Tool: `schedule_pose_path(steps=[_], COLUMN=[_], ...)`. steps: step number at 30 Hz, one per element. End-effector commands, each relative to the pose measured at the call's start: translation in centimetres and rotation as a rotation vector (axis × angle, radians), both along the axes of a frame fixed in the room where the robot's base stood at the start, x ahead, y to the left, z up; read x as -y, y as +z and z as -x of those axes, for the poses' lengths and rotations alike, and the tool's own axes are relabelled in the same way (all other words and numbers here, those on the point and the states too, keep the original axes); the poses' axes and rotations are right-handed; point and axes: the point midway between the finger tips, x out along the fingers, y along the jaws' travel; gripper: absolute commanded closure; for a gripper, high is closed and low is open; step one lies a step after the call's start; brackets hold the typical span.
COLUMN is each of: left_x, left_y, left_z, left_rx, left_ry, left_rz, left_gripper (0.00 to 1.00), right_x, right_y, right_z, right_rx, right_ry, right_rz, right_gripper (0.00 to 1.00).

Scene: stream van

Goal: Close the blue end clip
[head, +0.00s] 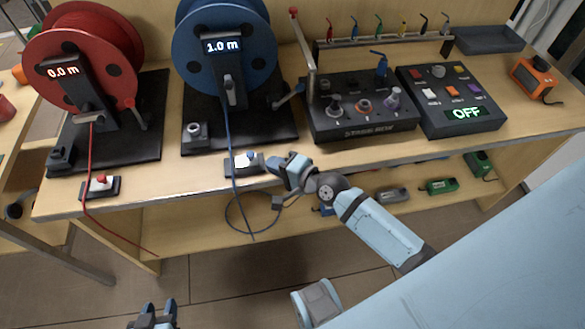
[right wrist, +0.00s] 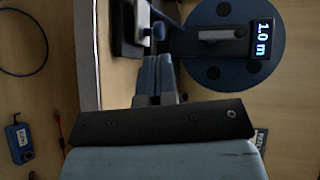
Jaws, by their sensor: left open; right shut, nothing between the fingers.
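The blue end clip (head: 243,164) is a small dark block with a white and blue top at the table's front edge, below the blue reel (head: 268,52). The blue cable (head: 229,135) runs down from the reel, over the clip and past the edge. My right gripper (head: 274,167) is shut and empty just right of the clip; whether they touch I cannot tell. In the right wrist view its fingers (right wrist: 152,72) point at a dark block, probably the clip, partly hidden. My left gripper (head: 158,309) is open and empty, low in front of the table.
A red reel (head: 82,38) with its red end clip (head: 100,187) stands at the left. A black box with knobs (head: 358,112) and a control panel reading OFF (head: 448,98) stand at the right.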

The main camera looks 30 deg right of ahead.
Motion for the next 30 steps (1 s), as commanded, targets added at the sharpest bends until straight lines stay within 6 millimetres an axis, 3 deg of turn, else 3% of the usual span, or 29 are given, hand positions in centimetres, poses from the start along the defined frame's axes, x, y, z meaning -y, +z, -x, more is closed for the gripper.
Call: schedule_pose_path(steps=[3,9,23,30], left_x=[0.0,0.0,0.2,0.2], left_y=[-0.1,-0.1,0.0,1.3], left_z=[0.1,0.1,0.2,0.1], left_rx=[-0.003,-0.003,-0.003,0.008], left_ry=[0.0,-0.001,-0.002,-0.004], left_rz=[-0.001,0.0,0.002,-0.003], left_gripper=[0.57,0.57,0.57,0.57], right_x=[-1.1,-2.1,-2.4,-5.3], right_y=[-0.4,-0.9,-1.0,-0.8], right_z=[-2.0,-3.7,-4.1,-5.0], right_rx=[0.001,0.0,0.0,-0.001], right_ry=[0.0,0.0,0.0,0.001], right_rz=[0.0,0.001,0.001,0.0], right_gripper=[1.0,1.0,1.0,1.0])
